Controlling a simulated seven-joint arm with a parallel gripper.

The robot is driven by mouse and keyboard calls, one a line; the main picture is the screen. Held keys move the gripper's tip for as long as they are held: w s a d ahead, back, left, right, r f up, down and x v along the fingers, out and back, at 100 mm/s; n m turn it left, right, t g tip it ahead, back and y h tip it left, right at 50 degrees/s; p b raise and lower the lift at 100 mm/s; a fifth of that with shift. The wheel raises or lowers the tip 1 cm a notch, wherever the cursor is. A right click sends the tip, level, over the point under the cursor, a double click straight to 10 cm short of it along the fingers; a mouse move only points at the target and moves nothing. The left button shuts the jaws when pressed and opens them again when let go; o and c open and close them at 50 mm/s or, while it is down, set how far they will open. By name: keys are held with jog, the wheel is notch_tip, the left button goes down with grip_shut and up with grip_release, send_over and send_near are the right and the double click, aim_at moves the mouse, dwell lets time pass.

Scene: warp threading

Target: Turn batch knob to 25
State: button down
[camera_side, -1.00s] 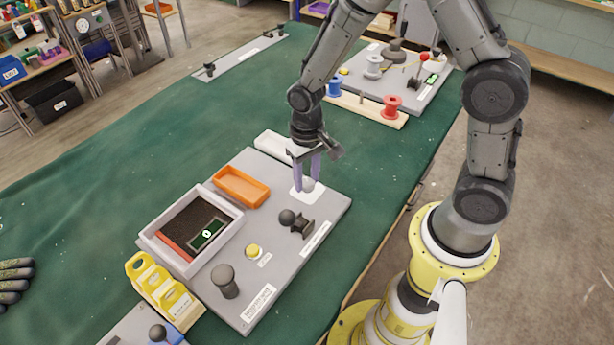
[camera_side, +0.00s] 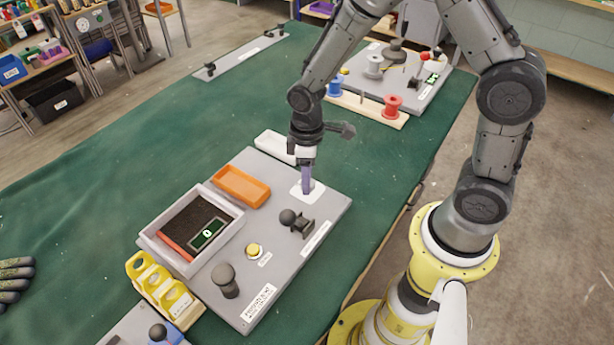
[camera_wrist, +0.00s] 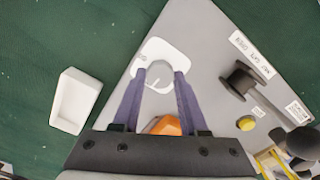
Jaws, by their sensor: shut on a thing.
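The batch knob (camera_wrist: 160,79) is a small pale round knob on a white plate (camera_wrist: 166,55) at one end of the grey panel (camera_wrist: 204,45). My gripper (camera_wrist: 161,76) has its two purple fingers on either side of the knob, shut on it. In the side view my gripper (camera_side: 307,190) points straight down at the white plate (camera_side: 316,189), and its fingers hide most of the knob. A small green display (camera_side: 208,233) in the grey box shows a white mark too small to read surely.
An orange tray (camera_side: 242,186) and a white tray (camera_side: 272,146) lie close to my gripper. A black spool-like part (camera_side: 298,222), a yellow button (camera_side: 254,250) and a dark knob (camera_side: 225,280) stand on the panel.

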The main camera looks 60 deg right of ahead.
jog(key=shift+r+n, duration=0.1)
jog(key=shift+n, duration=0.4)
jog(key=shift+c, duration=2.2)
grip_release()
notch_tip(320, 180, up, 14)
